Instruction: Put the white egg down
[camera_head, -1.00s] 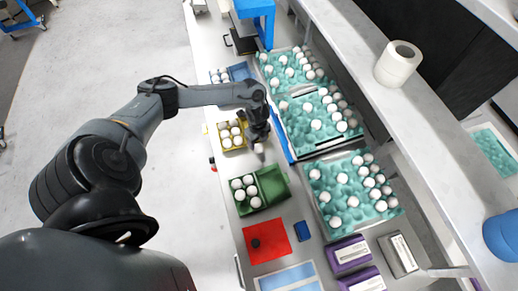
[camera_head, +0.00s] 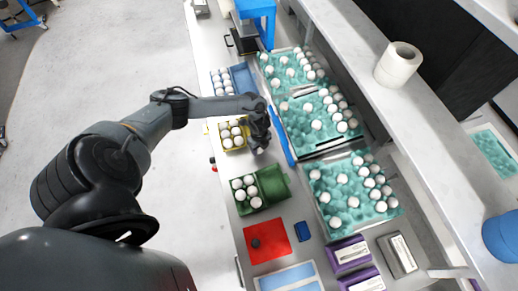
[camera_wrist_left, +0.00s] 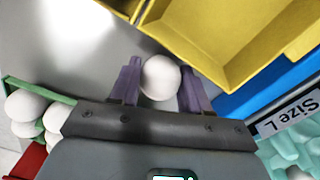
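My left gripper (camera_head: 260,148) is over the bare counter, just right of the yellow egg carton (camera_head: 222,133) and above the green carton (camera_head: 273,184) in the head view. In the left wrist view, its two purple fingers (camera_wrist_left: 160,90) stand on either side of a white egg (camera_wrist_left: 160,77), appearing to touch it. The grey counter shows behind the egg. How high the egg is above the counter cannot be told. In the head view the gripper mostly hides the egg. My right gripper is not in view.
The yellow carton's edge (camera_wrist_left: 170,42) is close to the egg in the wrist view. Teal trays (camera_head: 326,202) with many white eggs line the right side. Bare counter lies around the gripper.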

